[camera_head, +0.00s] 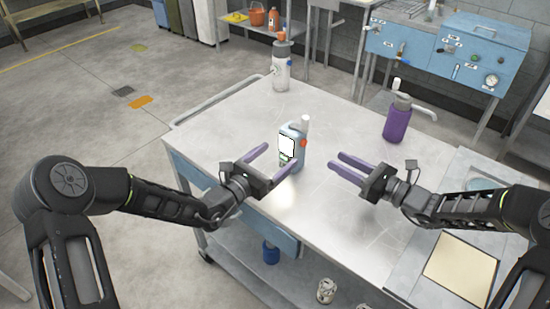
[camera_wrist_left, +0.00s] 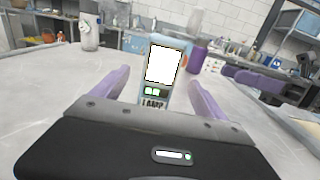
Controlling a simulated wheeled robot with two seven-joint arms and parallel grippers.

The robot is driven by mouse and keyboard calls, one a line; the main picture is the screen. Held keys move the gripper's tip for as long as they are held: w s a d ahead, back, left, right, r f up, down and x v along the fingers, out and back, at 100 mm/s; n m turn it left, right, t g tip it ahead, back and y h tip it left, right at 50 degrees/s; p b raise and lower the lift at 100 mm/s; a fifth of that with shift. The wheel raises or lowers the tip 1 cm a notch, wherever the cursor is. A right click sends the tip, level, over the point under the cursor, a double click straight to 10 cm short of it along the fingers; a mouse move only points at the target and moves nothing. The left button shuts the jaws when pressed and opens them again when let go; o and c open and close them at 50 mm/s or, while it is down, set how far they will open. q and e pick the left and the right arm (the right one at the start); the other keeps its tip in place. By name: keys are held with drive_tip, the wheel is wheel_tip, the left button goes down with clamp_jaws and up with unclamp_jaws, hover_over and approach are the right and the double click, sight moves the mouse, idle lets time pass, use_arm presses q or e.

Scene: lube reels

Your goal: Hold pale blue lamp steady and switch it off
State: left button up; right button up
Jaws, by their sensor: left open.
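The pale blue lamp (camera_head: 292,146) stands upright on the metal cart top, with a white lit panel, a white top piece and a red part on its right side. In the left wrist view the lamp (camera_wrist_left: 150,98) shows its lit panel, small buttons and a "LAMP" label, centred beyond my fingers. My left gripper (camera_head: 268,159) is open, its fingers reaching toward the lamp from the front left, not closed on it. My right gripper (camera_head: 347,171) is open and empty to the right of the lamp, its fingers pointing toward it.
A white bottle (camera_head: 282,66) stands at the cart's far left and a purple bottle (camera_head: 397,120) at its far right. A tan pad (camera_head: 460,268) lies at the front right. Blue cabinets (camera_head: 440,45) stand behind. The metal top (camera_head: 345,232) is clear in front of the lamp.

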sight(286, 149)
use_arm(q)
drive_tip(key=shift+w+d, duration=0.1)
drive_tip(key=shift+d, duration=0.05)
drive_tip(key=x, duration=0.7)
drive_tip(key=shift+w+d, duration=0.15)
drive_tip(key=shift+w, duration=0.05)
drive_tip(key=shift+c, duration=0.4)
clamp_jaws()
drive_tip(key=shift+o, duration=0.3)
unclamp_jaws()
drive_tip(key=shift+s, duration=0.15)
drive_tip(key=v, duration=1.1)
drive_tip(key=shift+s+a, duration=0.3)
